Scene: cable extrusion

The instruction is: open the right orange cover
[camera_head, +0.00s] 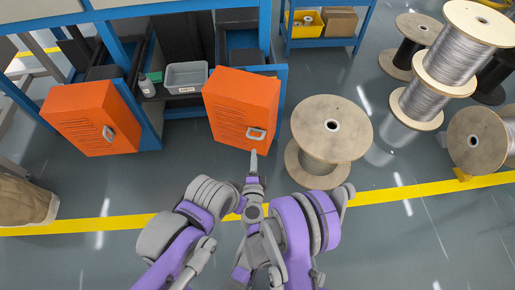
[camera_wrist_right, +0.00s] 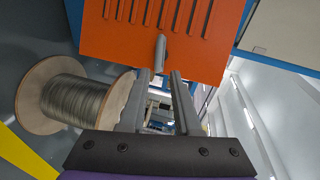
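The right orange cover (camera_head: 232,100) is a shut slatted door on the blue rack in the head view. Its grey handle (camera_head: 256,134) is low on the right side. My right gripper (camera_head: 253,158) is just below and in front of this handle. In the right wrist view the fingers (camera_wrist_right: 159,76) are apart with nothing between them. I cannot make out my left gripper in either view.
A left orange cover (camera_head: 82,112) with its own handle is also shut. A wooden cable spool (camera_head: 331,128) stands close to the right of the cover. A grey bin (camera_head: 186,77) and a bottle (camera_head: 146,86) sit between the covers. More spools (camera_head: 453,62) stand at right.

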